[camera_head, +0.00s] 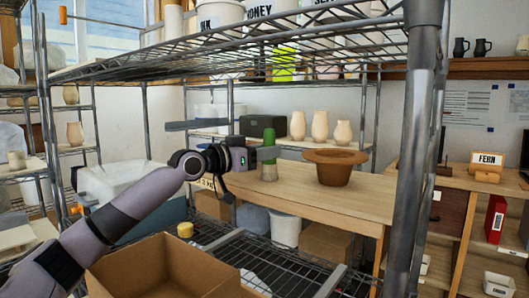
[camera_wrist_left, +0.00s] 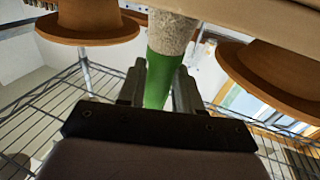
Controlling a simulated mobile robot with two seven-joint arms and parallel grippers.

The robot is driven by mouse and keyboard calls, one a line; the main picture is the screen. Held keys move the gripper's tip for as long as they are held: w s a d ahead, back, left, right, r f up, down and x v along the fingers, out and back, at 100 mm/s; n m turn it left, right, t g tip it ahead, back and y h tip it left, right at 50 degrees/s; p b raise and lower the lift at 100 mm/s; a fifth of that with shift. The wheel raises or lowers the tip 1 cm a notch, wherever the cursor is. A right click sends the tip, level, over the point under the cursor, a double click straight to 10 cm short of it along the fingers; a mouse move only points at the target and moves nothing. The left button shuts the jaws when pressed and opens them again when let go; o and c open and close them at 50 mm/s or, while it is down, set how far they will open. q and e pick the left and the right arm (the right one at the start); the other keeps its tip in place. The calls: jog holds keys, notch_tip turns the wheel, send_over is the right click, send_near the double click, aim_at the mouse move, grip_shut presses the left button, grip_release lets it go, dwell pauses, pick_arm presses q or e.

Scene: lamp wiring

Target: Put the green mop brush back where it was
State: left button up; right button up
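The green mop brush (camera_head: 268,155) has a green handle and pale speckled bristles pointing down. It is upright at the far side of the wire shelf, in front of or over the wooden table; I cannot tell whether the bristles touch the top. My left gripper (camera_head: 256,158) reaches it from the left. In the left wrist view, the gripper (camera_wrist_left: 159,88) has a finger close on each side of the green handle (camera_wrist_left: 160,80) and appears shut on it. The bristles show at the top of that view. My right gripper is not in view.
Pale vases (camera_head: 319,126) and a dark box (camera_head: 263,126) are behind. A metal post (camera_head: 412,150) and upper wire shelf (camera_head: 250,52) bound the space. A cardboard box (camera_head: 160,265) is in front.

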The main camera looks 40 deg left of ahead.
pick_arm(q)
jog(key=shift+o, duration=1.2)
jog(key=shift+r, duration=0.15)
jog(key=shift+s+a+f, duration=0.1)
jog(key=shift+s+f, duration=0.05)
jog(key=shift+f, duration=0.05)
jog(key=s+b, duration=0.1)
jog(key=b, duration=0.1)
jog(key=s+b, duration=0.2)
jog(key=s+a+b, duration=0.1)
jog(key=s, duration=0.1)
jog(key=shift+f+b, duration=0.3)
jog(key=shift+b, duration=0.1)
jog(key=s+a+b, duration=0.1)
jog(key=s+b, duration=0.5)
jog(key=b, duration=0.3)
jog(key=shift+s+r, duration=0.25)
jog(key=shift+r, duration=0.05)
